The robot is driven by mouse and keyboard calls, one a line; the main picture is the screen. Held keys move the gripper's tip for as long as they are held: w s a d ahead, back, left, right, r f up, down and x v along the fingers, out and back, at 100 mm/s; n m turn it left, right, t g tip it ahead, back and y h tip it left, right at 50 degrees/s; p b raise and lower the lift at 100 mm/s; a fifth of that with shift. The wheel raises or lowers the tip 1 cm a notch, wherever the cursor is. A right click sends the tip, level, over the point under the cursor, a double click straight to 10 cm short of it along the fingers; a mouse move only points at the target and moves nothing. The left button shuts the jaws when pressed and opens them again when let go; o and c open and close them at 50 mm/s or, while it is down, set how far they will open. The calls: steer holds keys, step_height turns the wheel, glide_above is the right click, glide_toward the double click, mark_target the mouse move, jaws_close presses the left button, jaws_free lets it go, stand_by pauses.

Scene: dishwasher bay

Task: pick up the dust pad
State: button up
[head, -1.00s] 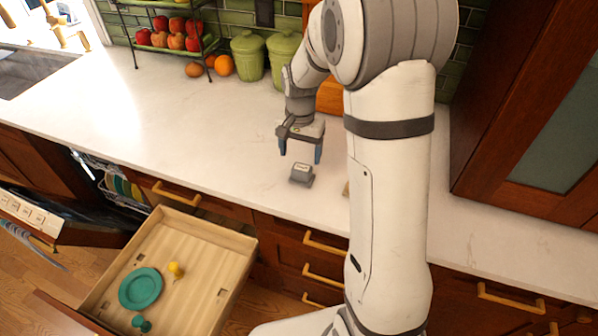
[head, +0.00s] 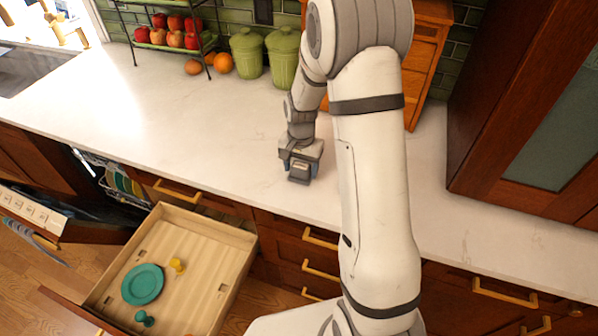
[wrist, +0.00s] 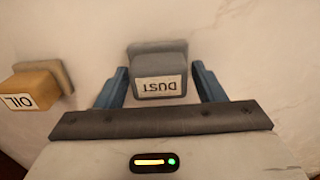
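The dust pad (wrist: 158,66) is a grey block with a white label reading "DUST", upside down in the wrist view. In the head view the dust pad (head: 299,172) sits on the white counter under my gripper. My gripper (wrist: 160,84) is open, with one blue finger on each side of the pad and a visible gap to each. In the head view my gripper (head: 300,165) is low over the counter at the pad; its fingertips are hard to make out there.
A yellow-orange pad (wrist: 36,85) labelled "OIL" stands left of the gripper in the wrist view. Green canisters (head: 247,52) and a fruit rack (head: 175,35) stand at the back. An open drawer (head: 205,232) holds a teal plate (head: 142,284). The left counter is clear.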

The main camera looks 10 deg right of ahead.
mark_target(301, 165)
steer(key=c, duration=0.8)
steer(key=shift+r, duration=0.1)
steer(key=shift+c, duration=0.2)
step_height(301, 165, up, 10)
steer(key=shift+f+b, duration=0.1)
steer(key=shift+b, duration=0.85)
